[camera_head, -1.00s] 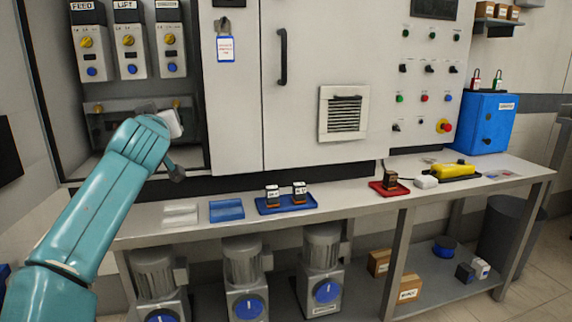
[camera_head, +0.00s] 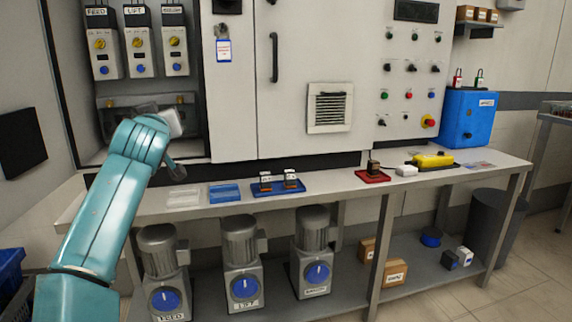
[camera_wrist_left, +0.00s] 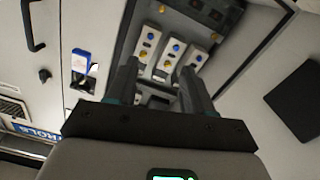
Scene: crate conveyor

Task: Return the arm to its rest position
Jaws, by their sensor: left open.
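My left arm (camera_head: 108,205) comes in from the left in the head view, bent upward and then forward. Its wrist end is in front of the open cabinet bay, above the left end of the bench. In the left wrist view my left gripper (camera_wrist_left: 160,88) is open, its two dark fingers apart with nothing between them. Beyond the fingers are the drive modules (camera_wrist_left: 171,52) with yellow and blue knobs, which also show in the head view (camera_head: 136,52). My right gripper is in neither view.
The bench (camera_head: 340,186) carries a clear tray, a blue cloth-like piece, a blue tray (camera_head: 278,188) with two small parts, a red tray (camera_head: 373,176) and a yellow tool (camera_head: 433,160). A blue box (camera_head: 468,118) stands at right. Motors (camera_head: 241,262) and cartons sit below.

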